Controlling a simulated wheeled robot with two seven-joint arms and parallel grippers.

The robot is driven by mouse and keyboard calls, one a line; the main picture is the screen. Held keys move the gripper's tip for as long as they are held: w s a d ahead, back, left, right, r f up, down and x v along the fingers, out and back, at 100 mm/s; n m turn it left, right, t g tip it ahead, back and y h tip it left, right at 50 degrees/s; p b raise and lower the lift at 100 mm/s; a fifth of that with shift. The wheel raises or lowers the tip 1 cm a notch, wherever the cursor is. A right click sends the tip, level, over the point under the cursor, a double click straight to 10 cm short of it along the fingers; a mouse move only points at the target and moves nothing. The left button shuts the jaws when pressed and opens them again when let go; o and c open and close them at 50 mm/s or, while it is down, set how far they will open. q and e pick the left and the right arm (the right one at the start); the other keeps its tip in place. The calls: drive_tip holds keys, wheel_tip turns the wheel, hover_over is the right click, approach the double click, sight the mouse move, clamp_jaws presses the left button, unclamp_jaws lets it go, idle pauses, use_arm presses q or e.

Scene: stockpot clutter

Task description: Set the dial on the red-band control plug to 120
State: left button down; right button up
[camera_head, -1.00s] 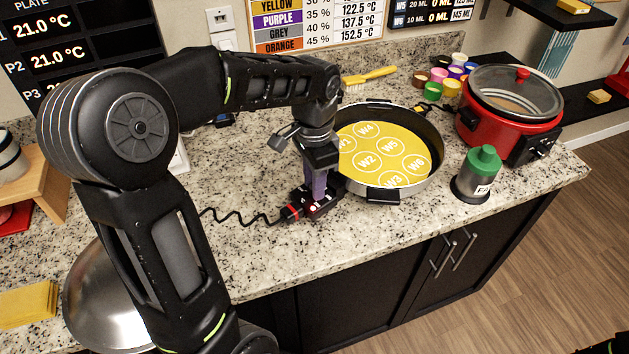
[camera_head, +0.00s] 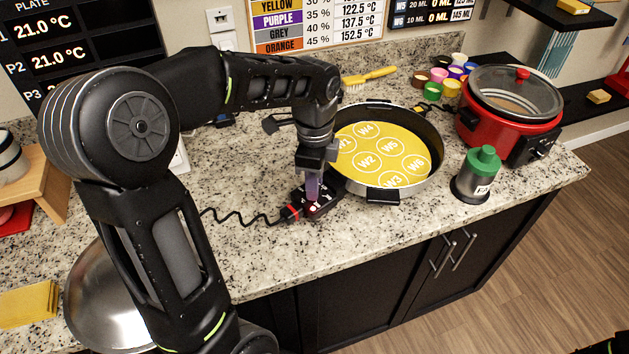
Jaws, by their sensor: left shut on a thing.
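The red-band control plug (camera_head: 292,212) lies on the granite counter just left of the round pan. It is black with a red band, and a coiled black cord runs left from it. My left gripper (camera_head: 313,188) points down onto the top of the plug, with its purple-tinted fingers shut at the dial. The dial itself and its numbers are hidden by the fingers or too small to read. My right gripper does not show.
The pan (camera_head: 430,172) with a yellow disc marked W labels stands right of the plug, close to my gripper. A green-capped bottle (camera_head: 472,178) and a red cooker (camera_head: 497,133) stand farther right. A steel bowl (camera_head: 100,300) is at front left. The counter front is clear.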

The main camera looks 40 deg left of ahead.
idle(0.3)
use_arm(q)
drive_tip(key=c, duration=1.4)
unclamp_jaws()
drive_tip(key=shift+r+b, duration=0.45)
drive_tip(key=shift+r, duration=3.5)
